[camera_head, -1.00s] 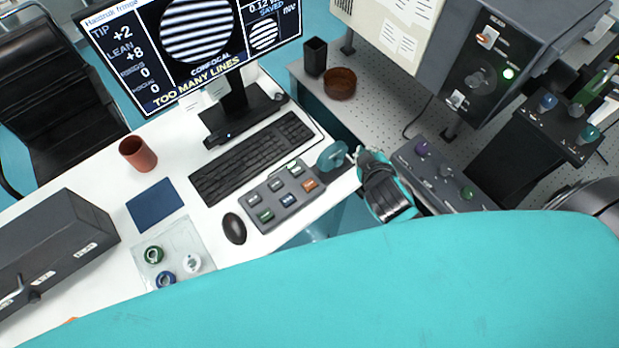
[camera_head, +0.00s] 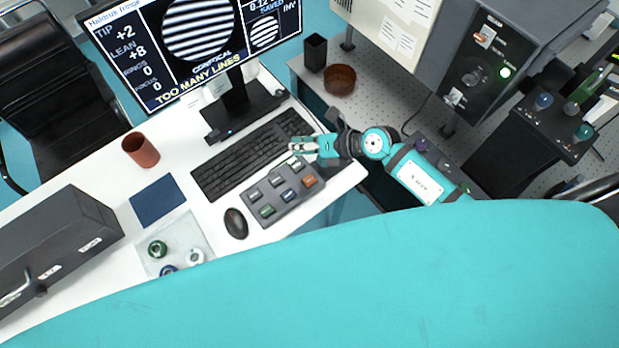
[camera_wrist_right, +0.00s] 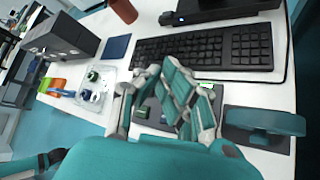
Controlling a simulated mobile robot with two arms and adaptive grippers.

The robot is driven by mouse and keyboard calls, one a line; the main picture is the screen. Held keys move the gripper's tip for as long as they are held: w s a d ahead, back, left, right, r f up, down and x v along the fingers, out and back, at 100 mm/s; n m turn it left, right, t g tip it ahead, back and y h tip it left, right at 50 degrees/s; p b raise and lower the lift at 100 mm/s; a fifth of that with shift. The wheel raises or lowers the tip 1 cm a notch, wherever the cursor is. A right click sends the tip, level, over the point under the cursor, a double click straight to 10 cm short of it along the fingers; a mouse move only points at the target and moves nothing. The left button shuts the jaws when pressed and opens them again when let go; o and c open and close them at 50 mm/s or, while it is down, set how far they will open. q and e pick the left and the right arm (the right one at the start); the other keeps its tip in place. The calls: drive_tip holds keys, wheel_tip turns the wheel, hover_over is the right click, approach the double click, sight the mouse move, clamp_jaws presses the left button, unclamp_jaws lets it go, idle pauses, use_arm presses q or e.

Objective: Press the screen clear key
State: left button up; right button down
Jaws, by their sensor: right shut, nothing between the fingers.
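The key pad (camera_head: 277,208) is a dark grey block on the white desk, with two rows of small grey, green, blue and orange keys. Its labels are too small to read, so I cannot tell which is the screen clear key. My right gripper (camera_head: 297,146) is shut and empty. In the head view its tips appear just beyond the pad's upper right end, near the keyboard; their height is unclear. In the right wrist view the gripper's fingers cover much of the pad (camera_wrist_right: 152,106). My left gripper is not in view.
A keyboard (camera_head: 238,166) and mouse (camera_head: 235,223) flank the pad. A monitor (camera_head: 190,45) reads "TOO MANY LINES". A teal rounded object (camera_wrist_right: 262,122) sits right of the pad in the wrist view. A brown cup (camera_head: 141,151) and blue mat (camera_head: 158,201) are further left.

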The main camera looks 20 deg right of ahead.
drive_tip(key=shift+n+g+h, duration=0.7)
drive_tip(key=shift+g+h, duration=0.1)
drive_tip(key=d+f, duration=0.1)
drive_tip(key=s+f, duration=0.1)
drive_tip(key=d+f, duration=0.1)
drive_tip(key=shift+s+d+f, duration=0.15)
drive_tip(key=shift+d+f, duration=0.15)
drive_tip(key=shift+f, duration=0.1)
drive_tip(key=b, duration=0.7)
hover_over(310, 177)
wheel_tip(310, 177, down, 8)
drive_tip(key=shift+s+r, duration=0.15)
drive_tip(key=shift+r, duration=0.1)
drive_tip(key=shift+f+b, duration=0.6)
drive_tip(key=shift+f, duration=0.05)
drive_tip(key=shift+f, duration=0.1)
drive_tip(key=shift+f, duration=0.3)
